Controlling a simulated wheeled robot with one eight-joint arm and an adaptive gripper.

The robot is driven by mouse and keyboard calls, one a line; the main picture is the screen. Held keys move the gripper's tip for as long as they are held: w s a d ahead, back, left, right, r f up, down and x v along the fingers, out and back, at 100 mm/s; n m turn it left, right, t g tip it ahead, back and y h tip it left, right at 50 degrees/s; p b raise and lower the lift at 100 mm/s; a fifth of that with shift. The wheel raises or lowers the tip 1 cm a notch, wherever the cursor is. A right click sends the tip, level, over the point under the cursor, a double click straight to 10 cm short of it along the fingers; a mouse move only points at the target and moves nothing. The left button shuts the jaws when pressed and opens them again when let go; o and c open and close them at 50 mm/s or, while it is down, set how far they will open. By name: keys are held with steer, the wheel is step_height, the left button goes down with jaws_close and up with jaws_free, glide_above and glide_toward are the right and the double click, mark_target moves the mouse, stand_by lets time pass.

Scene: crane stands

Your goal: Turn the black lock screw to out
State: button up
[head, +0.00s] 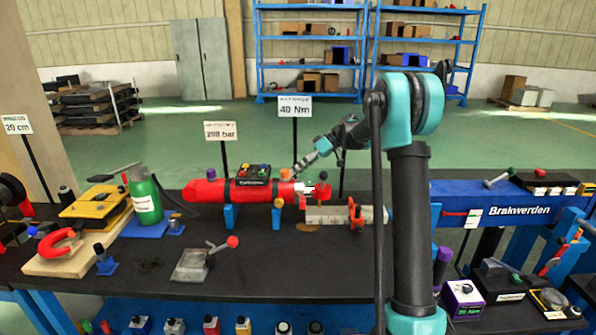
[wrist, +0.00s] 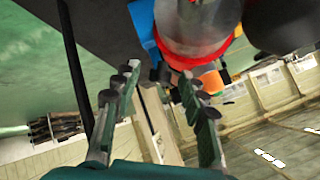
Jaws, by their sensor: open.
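My gripper (head: 301,168) is at the right end of the red cylinder (head: 215,190) on the bench, reaching down from the upper right. In the wrist view my gripper (wrist: 156,76) has its two fingers spread apart, with nothing clearly held. A small black piece (wrist: 160,73) shows between and beyond the fingertips, beside an orange-red ring (wrist: 205,79) and a grey cylindrical part (wrist: 195,25). It may be the black lock screw, but I cannot tell for sure. Whether the fingers touch it is unclear. The screw cannot be clearly made out in the head view.
Blue supports (head: 231,217) carry the red cylinder. A grey block with a red clamp (head: 356,214) lies just right of it. Sign posts, including the 40 Nm sign (head: 295,106), stand behind. The bench's front middle (head: 290,280) is clear.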

steer(key=shift+r, duration=0.15)
step_height(320, 180, up, 10)
stand_by(0.4)
steer(key=a+r+m+t+h, duration=0.2)
steer(key=a+r+m+h, duration=0.2)
steer(key=r+m+h, duration=0.7)
steer(key=f+m, duration=0.1)
steer(key=f, duration=0.5)
steer(key=d+f+m, duration=0.1)
steer(key=f+m, duration=0.1)
steer(key=f, duration=0.5)
steer(key=d+f+m, duration=0.1)
steer(key=f, duration=0.6)
steer(key=shift+s+d+f+h, duration=0.1)
steer(key=shift+d+f+h, duration=0.05)
steer(key=shift+h, duration=0.25)
steer(key=shift+c, duration=0.6)
